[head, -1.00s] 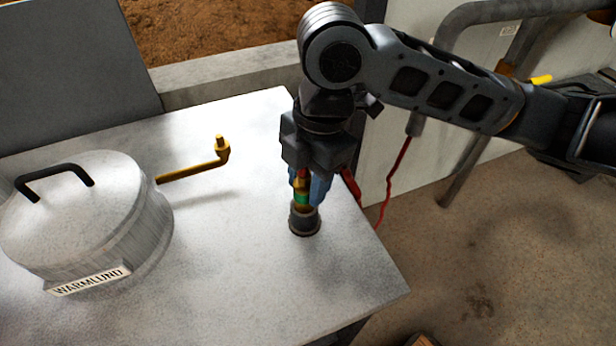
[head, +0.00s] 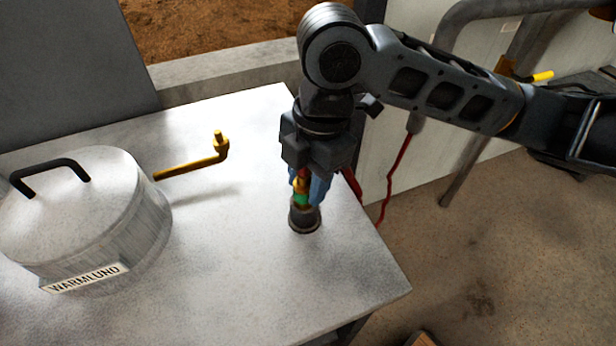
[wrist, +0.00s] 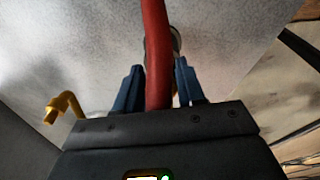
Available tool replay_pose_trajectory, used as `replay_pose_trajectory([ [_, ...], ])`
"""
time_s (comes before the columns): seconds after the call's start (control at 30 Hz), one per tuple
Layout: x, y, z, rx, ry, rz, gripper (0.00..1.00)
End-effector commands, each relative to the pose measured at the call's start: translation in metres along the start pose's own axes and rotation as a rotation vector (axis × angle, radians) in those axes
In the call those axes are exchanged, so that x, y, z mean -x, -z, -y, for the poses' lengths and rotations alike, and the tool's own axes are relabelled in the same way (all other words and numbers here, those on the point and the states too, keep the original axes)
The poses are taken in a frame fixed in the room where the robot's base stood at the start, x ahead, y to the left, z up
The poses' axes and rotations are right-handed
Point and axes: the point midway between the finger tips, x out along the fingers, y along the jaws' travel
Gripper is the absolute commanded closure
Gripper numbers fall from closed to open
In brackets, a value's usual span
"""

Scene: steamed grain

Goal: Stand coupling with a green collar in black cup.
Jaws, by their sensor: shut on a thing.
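The coupling with a green collar (head: 301,198) is upright between the blue fingers of my gripper (head: 309,190), which is shut on it. Its lower end is at the mouth of the black cup (head: 304,219), and it looks to be in the cup; how deep is hidden. The cup stands on the table near its right edge. In the wrist view a red hose (wrist: 156,50) runs up between the blue fingers (wrist: 160,85) and hides most of the coupling and cup.
A lidded metal pot (head: 85,215) labelled WARMLUND stands at the left of the pale table (head: 240,290). A yellow cranked handle (head: 195,165) lies behind, between pot and gripper. A red cord (head: 394,180) hangs beyond the right edge. The table's front middle is clear.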

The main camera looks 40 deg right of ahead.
Motion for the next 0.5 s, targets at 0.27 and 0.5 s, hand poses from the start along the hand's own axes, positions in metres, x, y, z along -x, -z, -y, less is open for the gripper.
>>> replay_pose_trajectory([
  [0.27, -0.0054, -0.0012, 0.0001, 0.000, -0.001, 0.003, 1.00],
  [0.5, -0.0098, -0.0016, 0.0003, 0.000, -0.002, 0.005, 1.00],
])
